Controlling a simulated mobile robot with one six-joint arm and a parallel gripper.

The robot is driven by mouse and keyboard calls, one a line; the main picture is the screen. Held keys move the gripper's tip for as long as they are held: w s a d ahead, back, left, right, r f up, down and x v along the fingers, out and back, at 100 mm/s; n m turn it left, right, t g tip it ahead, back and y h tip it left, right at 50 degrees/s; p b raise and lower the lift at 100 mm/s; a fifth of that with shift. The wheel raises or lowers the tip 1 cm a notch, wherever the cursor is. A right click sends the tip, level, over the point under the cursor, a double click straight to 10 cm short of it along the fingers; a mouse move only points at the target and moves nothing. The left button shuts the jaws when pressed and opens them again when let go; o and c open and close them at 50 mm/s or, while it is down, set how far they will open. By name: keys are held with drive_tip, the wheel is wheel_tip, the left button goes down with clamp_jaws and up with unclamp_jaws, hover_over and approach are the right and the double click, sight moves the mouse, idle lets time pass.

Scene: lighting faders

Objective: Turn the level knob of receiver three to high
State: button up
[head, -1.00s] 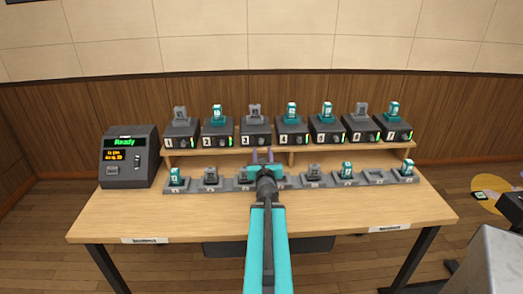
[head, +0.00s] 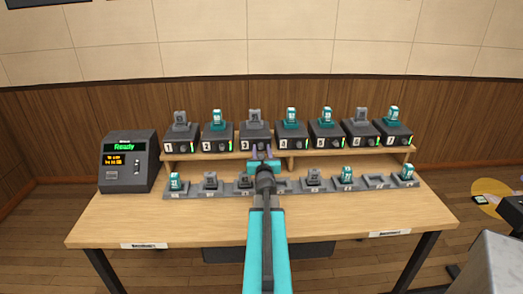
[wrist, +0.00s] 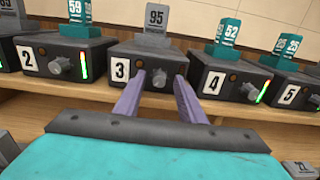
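Receiver three (wrist: 125,52) is a dark grey box labelled 3, with a grey pack marked 95 (wrist: 157,17) on top. It also shows in the head view (head: 256,132) on the raised shelf. Its level knob (wrist: 159,79) is small and grey on the front face, to the right of the label. My gripper (wrist: 160,80) has two purple fingers, open, one on each side of the knob in the wrist view. Contact with the knob cannot be told. The right finger covers part of the front right of the knob, and no lit level bar shows there. In the head view my gripper (head: 262,151) is before receiver three.
Receiver two (wrist: 60,55) and receiver four (wrist: 235,75) stand close on either side, with green level bars lit. A row of charging slots (head: 225,188) runs below the shelf. A display box reading Ready (head: 127,160) stands at the left.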

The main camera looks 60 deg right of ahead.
drive_tip(key=shift+w+d, duration=0.1)
drive_tip(key=shift+c, duration=0.4)
clamp_jaws()
